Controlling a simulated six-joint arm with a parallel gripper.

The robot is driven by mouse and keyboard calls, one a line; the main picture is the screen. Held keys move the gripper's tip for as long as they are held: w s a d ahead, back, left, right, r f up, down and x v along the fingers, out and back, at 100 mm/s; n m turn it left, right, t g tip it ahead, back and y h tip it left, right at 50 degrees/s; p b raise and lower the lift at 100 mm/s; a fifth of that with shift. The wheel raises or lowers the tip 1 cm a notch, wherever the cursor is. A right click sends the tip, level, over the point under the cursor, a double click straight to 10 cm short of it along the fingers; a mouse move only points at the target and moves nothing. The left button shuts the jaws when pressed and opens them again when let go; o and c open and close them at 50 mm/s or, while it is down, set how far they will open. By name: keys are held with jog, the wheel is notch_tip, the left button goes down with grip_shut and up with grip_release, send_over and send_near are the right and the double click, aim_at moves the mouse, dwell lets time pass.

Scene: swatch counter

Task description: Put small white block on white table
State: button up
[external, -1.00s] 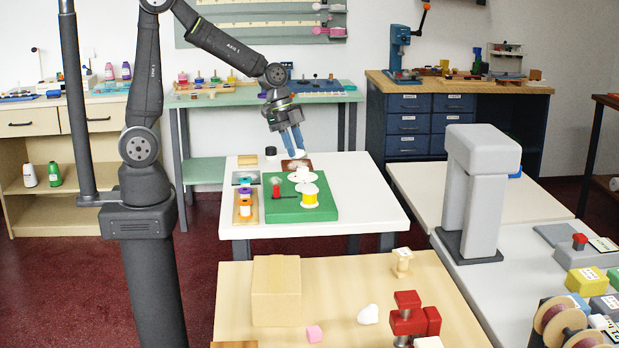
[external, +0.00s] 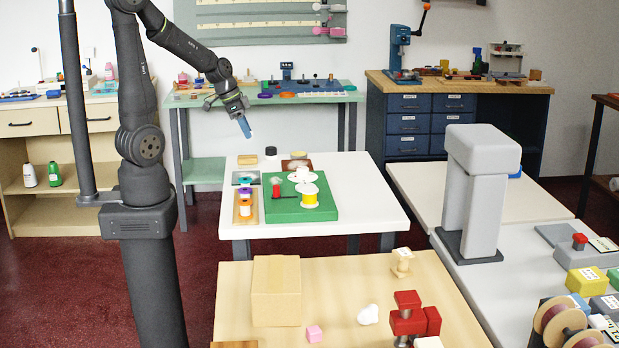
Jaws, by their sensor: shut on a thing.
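The white table (external: 365,200) stands in the middle, with a green board, spools and small parts on its left half. My gripper (external: 247,133) is above and behind the table's back left corner, with its blue fingers pointing down. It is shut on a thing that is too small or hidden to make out. I cannot pick out the small white block with certainty.
The green board (external: 325,209) carries a yellow-and-white spool (external: 310,195) and a red piece. A black cylinder (external: 270,151) and a wooden block (external: 247,159) stand at the back left. The table's right half is clear. A wooden table (external: 350,280) with a box is in front.

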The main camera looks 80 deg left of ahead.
jog(key=a+f, duration=0.2)
jog(key=a, duration=0.1)
jog(key=s+a+f, duration=0.1)
jog(key=a+f, duration=0.1)
jog(key=a, duration=0.1)
jog(key=s+a+f, duration=0.1)
jog(key=a+f, duration=0.1)
jog(key=a, duration=0.2)
jog(key=shift+s+f, duration=0.15)
jog(key=shift+s, duration=0.1)
jog(key=shift+a+f, duration=0.1)
jog(key=shift+f, duration=1.9)
jog(key=shift+f, duration=0.2)
jog(key=o, duration=0.9)
jog(key=shift+o, duration=0.2)
jog(key=v, duration=1.2)
jog(key=shift+r, duration=0.25)
jog(key=shift+w, duration=0.1)
